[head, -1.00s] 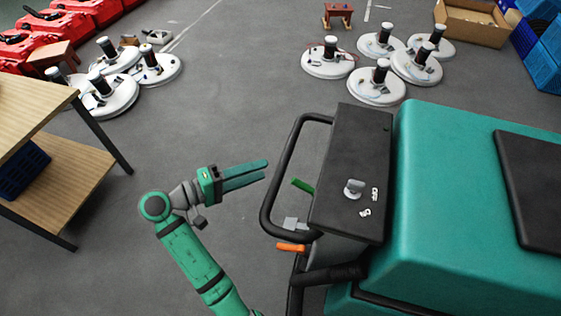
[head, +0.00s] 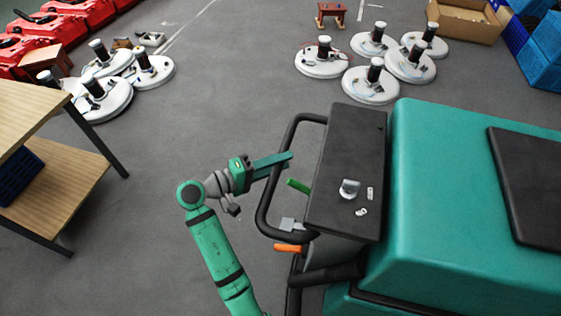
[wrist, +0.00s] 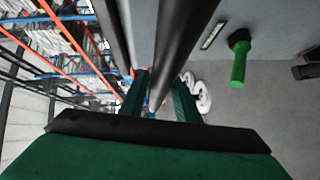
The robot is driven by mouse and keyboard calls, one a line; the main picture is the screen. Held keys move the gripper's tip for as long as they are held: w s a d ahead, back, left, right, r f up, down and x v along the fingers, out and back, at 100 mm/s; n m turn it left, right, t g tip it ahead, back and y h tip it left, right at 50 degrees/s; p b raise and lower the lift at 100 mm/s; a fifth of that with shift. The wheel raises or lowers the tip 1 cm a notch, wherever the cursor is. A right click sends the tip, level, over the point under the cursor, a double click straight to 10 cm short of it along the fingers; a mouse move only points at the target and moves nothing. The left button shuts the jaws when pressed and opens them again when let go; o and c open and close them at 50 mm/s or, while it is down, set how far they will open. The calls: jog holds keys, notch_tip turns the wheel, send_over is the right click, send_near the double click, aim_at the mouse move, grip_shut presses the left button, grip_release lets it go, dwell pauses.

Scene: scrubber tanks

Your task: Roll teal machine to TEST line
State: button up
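The teal machine (head: 450,200) fills the right of the head view. It has a black control panel (head: 345,140) with a grey knob (head: 349,188) and a black loop handle (head: 262,205) on its left side. My gripper (head: 284,160) is at the upper left part of this handle, with a finger overlapping the bar. In the wrist view, my gripper (wrist: 162,100) has its green fingers apart, and a black bar runs between them. I cannot tell whether they touch it. A line marked TEST cannot be made out; a white floor line (head: 190,35) shows at the back.
A green lever (head: 298,186) and an orange lever (head: 288,248) sit by the handle. White round scrubber discs stand in two groups, back left (head: 102,100) and back centre (head: 370,85). A wooden shelf table (head: 60,190) is at left. Grey floor between is clear.

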jog(key=shift+a, duration=0.1)
jog(key=c, duration=0.5)
jog(key=shift+a, duration=0.2)
grip_shut()
jog(key=shift+s+d, duration=0.1)
jog(key=shift+d, duration=0.15)
